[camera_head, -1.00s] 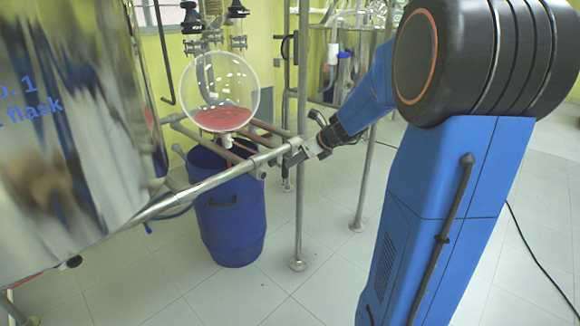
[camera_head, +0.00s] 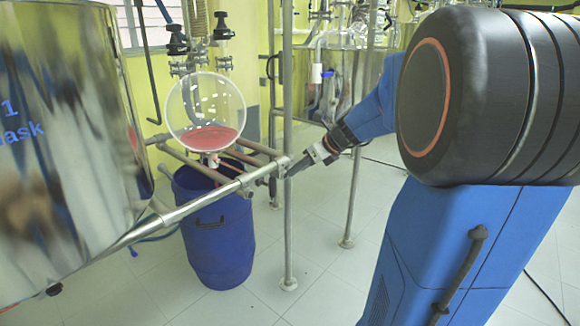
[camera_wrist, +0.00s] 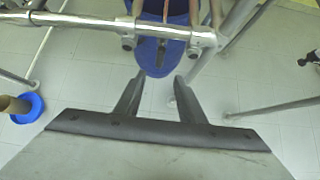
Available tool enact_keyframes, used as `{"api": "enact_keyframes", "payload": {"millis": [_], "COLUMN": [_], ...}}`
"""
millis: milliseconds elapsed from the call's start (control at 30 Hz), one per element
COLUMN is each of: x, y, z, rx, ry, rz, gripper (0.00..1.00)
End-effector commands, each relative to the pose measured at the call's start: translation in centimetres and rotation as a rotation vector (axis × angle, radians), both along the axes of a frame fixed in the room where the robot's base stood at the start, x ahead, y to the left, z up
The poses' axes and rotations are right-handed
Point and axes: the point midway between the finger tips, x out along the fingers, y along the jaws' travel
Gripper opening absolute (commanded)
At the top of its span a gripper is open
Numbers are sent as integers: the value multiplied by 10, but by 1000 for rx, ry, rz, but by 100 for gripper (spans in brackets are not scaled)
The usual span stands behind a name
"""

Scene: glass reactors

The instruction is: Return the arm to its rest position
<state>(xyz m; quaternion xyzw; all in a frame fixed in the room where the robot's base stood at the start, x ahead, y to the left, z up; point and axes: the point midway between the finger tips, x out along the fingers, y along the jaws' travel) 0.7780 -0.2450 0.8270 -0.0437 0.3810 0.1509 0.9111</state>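My arm reaches in from the right in the head view, and my gripper (camera_head: 290,172) is at its far end, close to the metal frame rail (camera_head: 215,194). In the wrist view my gripper (camera_wrist: 158,80) shows two dark fingers with a clear gap between them. The gripper is open and holds nothing. The rail (camera_wrist: 110,28) crosses beyond the fingertips there, and I cannot tell whether anything touches it.
A round glass flask (camera_head: 206,103) with red liquid sits above a blue drum (camera_head: 217,240). A large shiny steel vessel (camera_head: 75,130) fills the left. Upright metal posts (camera_head: 288,230) stand beside the gripper. Tiled floor (camera_head: 320,290) is clear in front.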

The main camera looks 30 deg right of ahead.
Motion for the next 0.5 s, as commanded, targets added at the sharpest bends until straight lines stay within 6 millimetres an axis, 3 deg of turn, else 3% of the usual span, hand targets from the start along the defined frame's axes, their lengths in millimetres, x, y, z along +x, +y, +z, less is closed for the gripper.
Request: {"api": "enact_keyframes", "payload": {"millis": [267, 367, 500], "x": [-2, -11, -43], "y": [4, 22, 68], "z": [0, 1, -1], "rx": [-14, -85, -291], "ry": [-1, -8, -31], "rz": [18, 107, 375], "gripper": [36, 36, 36]}}
